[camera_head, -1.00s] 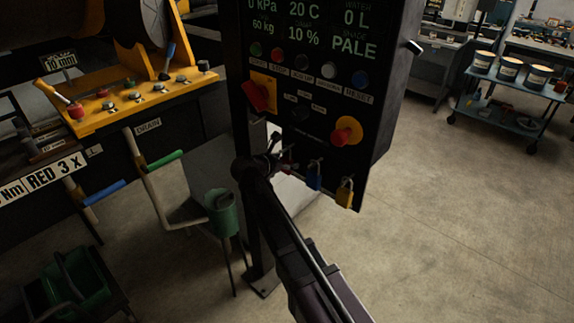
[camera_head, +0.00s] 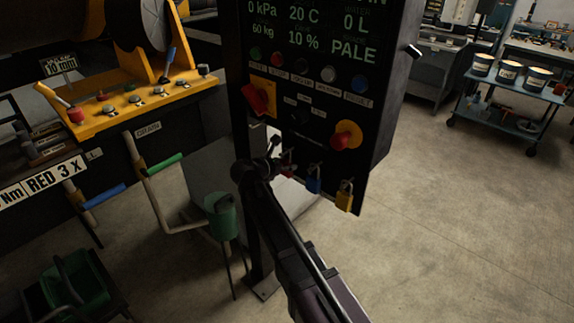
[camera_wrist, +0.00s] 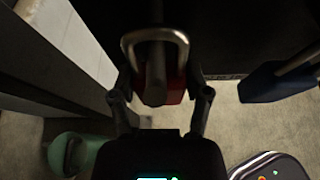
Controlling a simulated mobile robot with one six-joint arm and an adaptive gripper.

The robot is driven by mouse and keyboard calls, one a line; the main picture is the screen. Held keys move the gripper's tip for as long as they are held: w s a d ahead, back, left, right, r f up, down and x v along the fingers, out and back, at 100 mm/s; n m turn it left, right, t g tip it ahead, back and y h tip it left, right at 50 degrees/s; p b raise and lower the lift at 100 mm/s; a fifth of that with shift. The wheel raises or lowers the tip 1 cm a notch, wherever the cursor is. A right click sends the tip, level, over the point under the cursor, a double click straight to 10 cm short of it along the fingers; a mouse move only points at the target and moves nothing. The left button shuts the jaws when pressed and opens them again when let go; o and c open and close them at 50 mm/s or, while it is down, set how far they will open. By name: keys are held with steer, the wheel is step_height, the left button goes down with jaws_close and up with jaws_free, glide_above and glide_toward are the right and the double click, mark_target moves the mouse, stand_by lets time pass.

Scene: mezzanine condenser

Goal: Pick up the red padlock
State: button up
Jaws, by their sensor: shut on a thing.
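The red padlock (camera_wrist: 174,84) hangs upright in the middle of the wrist view, its metal shackle around a dark peg. My gripper (camera_wrist: 161,90) is shut on the padlock's body, one finger on each side.
A blue padlock (camera_head: 314,186) hangs just right of the red one, with a yellow padlock (camera_head: 345,203) beyond it. The panel's post (camera_head: 262,262) stands close to my arm. A green container (camera_head: 221,217) is at left.

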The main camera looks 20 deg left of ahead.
steer(key=shift+r+p, duration=0.75)
steer(key=shift+r, duration=0.15)
steer(key=s+a, duration=0.3)
steer(key=s, duration=0.5)
steer(key=s+a, duration=0.4)
steer(key=s, duration=0.4)
steer(key=shift+s+f, duration=0.2)
steer(key=shift+s, duration=0.15)
steer(key=shift+r, duration=0.4)
steer(key=shift+r+p, duration=0.35)
steer(key=shift+p, duration=0.2)
steer(key=shift+r, duration=0.1)
steer(key=shift+s, duration=0.1)
steer(key=s+a, duration=0.2)
steer(key=s, duration=0.4)
steer(key=shift+s+a+r+p, duration=0.2)
steer(key=shift+s+a+p, duration=0.1)
steer(key=shift+s+a, duration=0.05)
